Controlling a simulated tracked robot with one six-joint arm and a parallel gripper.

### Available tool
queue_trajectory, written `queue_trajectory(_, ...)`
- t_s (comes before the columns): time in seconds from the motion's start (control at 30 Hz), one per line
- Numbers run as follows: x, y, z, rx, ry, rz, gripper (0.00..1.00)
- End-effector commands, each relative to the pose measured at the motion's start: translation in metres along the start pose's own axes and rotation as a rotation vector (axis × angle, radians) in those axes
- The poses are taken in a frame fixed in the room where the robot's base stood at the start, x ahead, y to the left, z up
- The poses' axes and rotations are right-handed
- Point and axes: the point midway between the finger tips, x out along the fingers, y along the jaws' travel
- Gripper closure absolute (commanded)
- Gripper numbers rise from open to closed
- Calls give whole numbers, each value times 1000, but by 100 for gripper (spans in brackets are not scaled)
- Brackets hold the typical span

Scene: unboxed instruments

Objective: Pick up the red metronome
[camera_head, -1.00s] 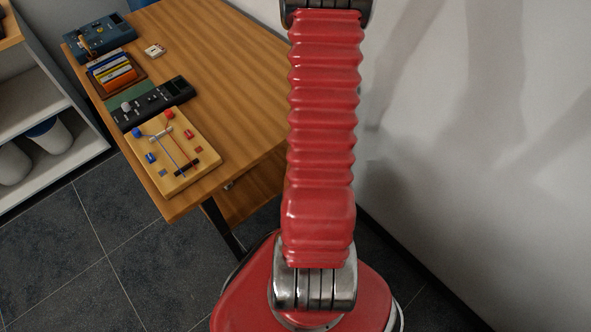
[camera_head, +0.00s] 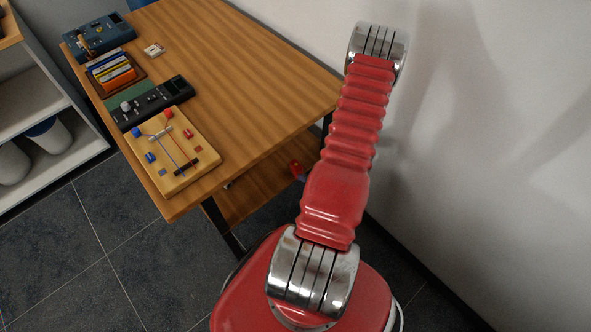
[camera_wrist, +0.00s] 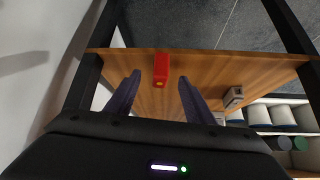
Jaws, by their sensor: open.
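The red metronome (camera_wrist: 161,70) is a small red block on the wooden lower shelf of the table in the wrist view. It shows ahead of my gripper (camera_wrist: 158,84), between the lines of its two fingers and nearer the left one. In the head view a small red piece (camera_head: 297,171) on the lower shelf, partly behind my arm, looks like the same thing. My gripper's fingers are apart with nothing held between them. The gripper itself is out of the head view.
The lower shelf (camera_wrist: 205,68) also bears a small grey-brown item (camera_wrist: 233,97) to the right. Dark table legs (camera_wrist: 84,82) frame the shelf. The tabletop (camera_head: 235,75) above holds several instruments along its left side. A white wall (camera_head: 480,150) stands close on the right.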

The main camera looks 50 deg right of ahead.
Motion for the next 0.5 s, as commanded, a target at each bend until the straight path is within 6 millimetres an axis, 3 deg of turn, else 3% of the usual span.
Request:
queue_trajectory(0.1, 0, 0, -20, -26, 81, -1, 52)
queue_trajectory(0.2, 0, 1, -28, -35, 109, 0, 52)
queue_trajectory(0.5, 0, 1, -28, -36, 110, 1, 52)
